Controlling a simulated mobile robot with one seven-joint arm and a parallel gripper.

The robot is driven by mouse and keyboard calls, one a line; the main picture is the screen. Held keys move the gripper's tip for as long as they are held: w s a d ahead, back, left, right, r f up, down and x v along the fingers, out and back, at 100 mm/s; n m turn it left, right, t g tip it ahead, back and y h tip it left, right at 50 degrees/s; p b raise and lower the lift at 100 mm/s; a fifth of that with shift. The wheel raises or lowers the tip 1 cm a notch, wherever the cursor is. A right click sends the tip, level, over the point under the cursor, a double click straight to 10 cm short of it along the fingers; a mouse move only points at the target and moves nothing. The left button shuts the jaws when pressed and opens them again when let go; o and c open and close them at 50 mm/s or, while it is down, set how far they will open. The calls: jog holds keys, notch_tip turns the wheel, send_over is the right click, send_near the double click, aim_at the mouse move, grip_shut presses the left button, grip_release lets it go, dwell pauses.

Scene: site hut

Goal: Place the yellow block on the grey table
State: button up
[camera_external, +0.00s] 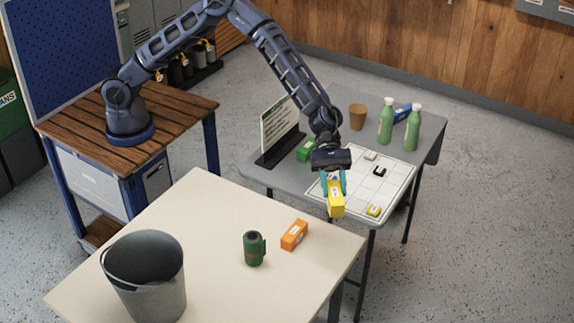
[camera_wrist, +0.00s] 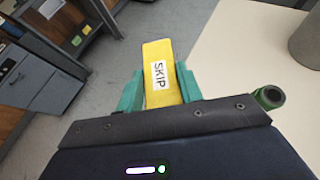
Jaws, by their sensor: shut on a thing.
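The yellow block (camera_external: 336,203) is held in my gripper (camera_external: 334,182), above or near the front edge of the grey table (camera_external: 330,110). In the wrist view the yellow block (camera_wrist: 162,72) sits between the two teal fingers of my gripper (camera_wrist: 160,88), with a white label reading "SKIP" on it. The fingers are shut on its sides. In the wrist view grey floor shows behind the block. The exact height of the block over the table edge is hard to tell.
The cream table (camera_external: 190,225) bears a bucket (camera_external: 146,280), green mug (camera_external: 253,249) and orange block (camera_external: 294,235).

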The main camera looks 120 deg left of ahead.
jog(key=s+a+n+t+y, duration=0.15)
jog(key=a+n+y, duration=0.35)
jog(key=a, duration=1.3)
jog(key=a+n+t+y, duration=0.3)
jog(key=a+n+y, duration=0.25)
jog(key=a, duration=1.35)
jog(key=s+a+n+g+y, duration=0.1)
jog(key=s+a+n+y, duration=0.3)
jog(key=a, duration=0.6)
jog(key=s+a+n+g+y, duration=0.1)
jog(key=s+a+n+y, duration=0.2)
jog(key=s+a, duration=0.6)
jog(key=n+g+y, duration=0.4)
jog(key=n+g, duration=0.4)
jog(key=n, duration=0.1)
send_over(337, 105)
jog(key=f, duration=0.2)
notch_tip(337, 105, down, 21)
jog(key=shift+d+r, duration=0.15)
